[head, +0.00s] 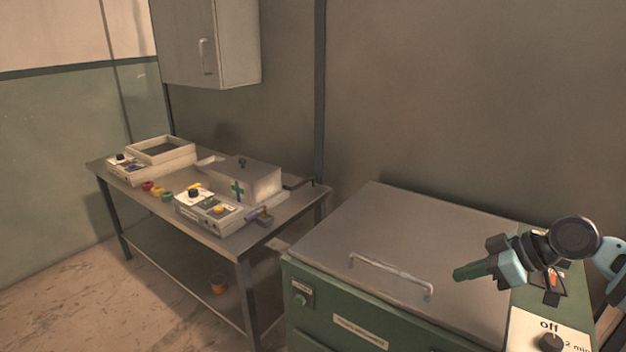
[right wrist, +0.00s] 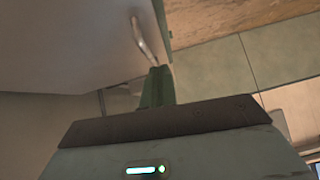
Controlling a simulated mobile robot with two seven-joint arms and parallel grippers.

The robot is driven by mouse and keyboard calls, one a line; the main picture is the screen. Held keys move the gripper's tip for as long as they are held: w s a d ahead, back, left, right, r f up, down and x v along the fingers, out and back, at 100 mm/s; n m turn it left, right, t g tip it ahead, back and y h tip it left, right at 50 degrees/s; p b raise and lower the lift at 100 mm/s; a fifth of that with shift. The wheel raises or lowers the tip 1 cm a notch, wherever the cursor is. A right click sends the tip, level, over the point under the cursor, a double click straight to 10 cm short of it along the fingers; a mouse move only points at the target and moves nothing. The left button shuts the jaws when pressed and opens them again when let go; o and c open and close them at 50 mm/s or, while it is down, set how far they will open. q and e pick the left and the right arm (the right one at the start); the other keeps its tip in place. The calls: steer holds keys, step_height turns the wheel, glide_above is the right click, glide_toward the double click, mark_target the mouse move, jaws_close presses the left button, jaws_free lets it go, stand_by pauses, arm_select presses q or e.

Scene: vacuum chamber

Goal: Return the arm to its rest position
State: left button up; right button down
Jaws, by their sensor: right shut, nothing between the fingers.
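My right arm comes in from the right edge of the head view. Its gripper (head: 466,273) has green fingers closed together with nothing between them, and it shows above the right part of the green machine's grey lid. In the right wrist view the closed green fingers (right wrist: 157,86) point toward the lid's metal handle (right wrist: 143,38); I cannot tell the exact gap, but no grip on the handle shows. My left gripper is not in view.
The green machine (head: 345,312) has a shut lid (head: 400,230) and a control panel with a knob (head: 551,342) below my right arm. A metal table (head: 222,243) at left carries instrument boxes. A wall cabinet (head: 205,45) hangs above it. Floor at lower left is clear.

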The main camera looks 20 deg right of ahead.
steer(key=s+a+f+g, duration=0.1)
steer(key=s+a+f, duration=0.35)
steer(key=f, duration=0.25)
steer(key=s+a+f+g+h, duration=0.1)
steer(key=s+a+f+g, duration=0.1)
steer(key=s+a+f, duration=0.35)
steer(key=s+a+f+g, duration=0.1)
steer(key=s+a+f, duration=0.3)
steer(key=f, duration=0.5)
steer(key=s+a+f+m+g+h, duration=0.1)
steer(key=s+a+f+m+h, duration=0.15)
steer(key=s, duration=0.95)
steer(key=s+a+f+m+g+h, duration=0.1)
steer(key=s+a+m+h, duration=0.15)
steer(key=s, duration=0.95)
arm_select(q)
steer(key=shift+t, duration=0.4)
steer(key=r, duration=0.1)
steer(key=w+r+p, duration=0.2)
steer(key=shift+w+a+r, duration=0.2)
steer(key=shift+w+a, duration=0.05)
arm_select(e)
steer(key=w+a+f+t+y, duration=0.1)
steer(key=w+a+f+t, duration=0.1)
steer(key=w+f+t, duration=0.4)
steer(key=shift+w+a+f+m+t, duration=0.2)
steer(key=shift+w+f+m+t, duration=0.1)
steer(key=shift+w+t, duration=0.85)
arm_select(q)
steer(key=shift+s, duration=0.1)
